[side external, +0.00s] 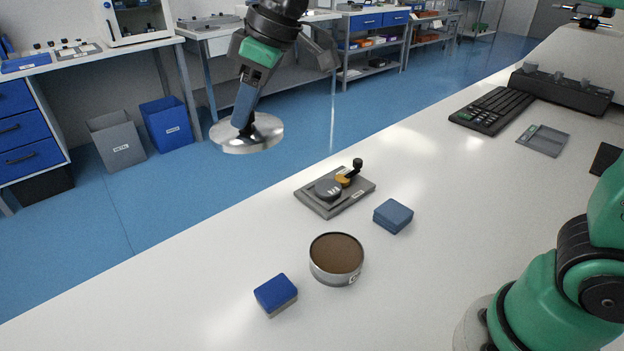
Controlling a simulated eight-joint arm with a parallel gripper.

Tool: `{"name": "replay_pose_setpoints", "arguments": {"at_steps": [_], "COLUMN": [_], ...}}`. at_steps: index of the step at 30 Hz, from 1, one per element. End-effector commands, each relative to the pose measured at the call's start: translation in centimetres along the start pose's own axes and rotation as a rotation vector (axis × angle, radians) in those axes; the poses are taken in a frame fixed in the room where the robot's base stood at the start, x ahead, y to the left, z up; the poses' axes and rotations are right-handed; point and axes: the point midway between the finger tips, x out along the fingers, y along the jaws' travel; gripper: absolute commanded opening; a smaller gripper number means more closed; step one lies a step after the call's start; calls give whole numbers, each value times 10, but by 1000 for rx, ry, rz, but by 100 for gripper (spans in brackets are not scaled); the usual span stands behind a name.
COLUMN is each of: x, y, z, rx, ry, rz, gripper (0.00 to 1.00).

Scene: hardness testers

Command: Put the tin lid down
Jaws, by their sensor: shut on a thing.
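The tin lid (262,137) is a shiny round metal disc with a dark knob on top. My gripper (243,122) is shut on the lid's knob and holds it in the air, nearly level, at the upper left of the side external view. The lid appears well above the white table and apart from everything on it. The open tin (322,271) stands upright on the table, a low metal can with brown contents, below and to the right of the lid in the picture.
A blue block (276,293) lies left of the tin, and a grey-blue block (393,215) lies right of it. A grey fixture (329,198) with a dark knob stands behind. A black keyboard (491,108) is farther back. The white table (178,287) is bare at left.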

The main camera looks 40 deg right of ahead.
Motion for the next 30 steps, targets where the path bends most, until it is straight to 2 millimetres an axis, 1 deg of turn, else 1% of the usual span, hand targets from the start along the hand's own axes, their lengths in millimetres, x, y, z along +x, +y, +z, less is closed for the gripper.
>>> {"name": "replay_pose_setpoints", "arguments": {"at_steps": [1, 4, 7, 10, 14, 24, 27, 30], "x": [9, 23, 32, 41, 62, 142, 162, 176], "y": [-1, -2, -4, -5, -5, -5, -5, -5], "z": [-11, -26, -34, -36, -28, 8, 16, 23], "rx": [0, 9, 15, 18, 19, 19, 19, 19], "ry": [1, 4, 6, 6, 6, 6, 6, 6], "rz": [1, 5, 7, 8, 8, 8, 8, 8], "gripper": [0, 0, 0, 0, 0, 0, 0, 0]}}
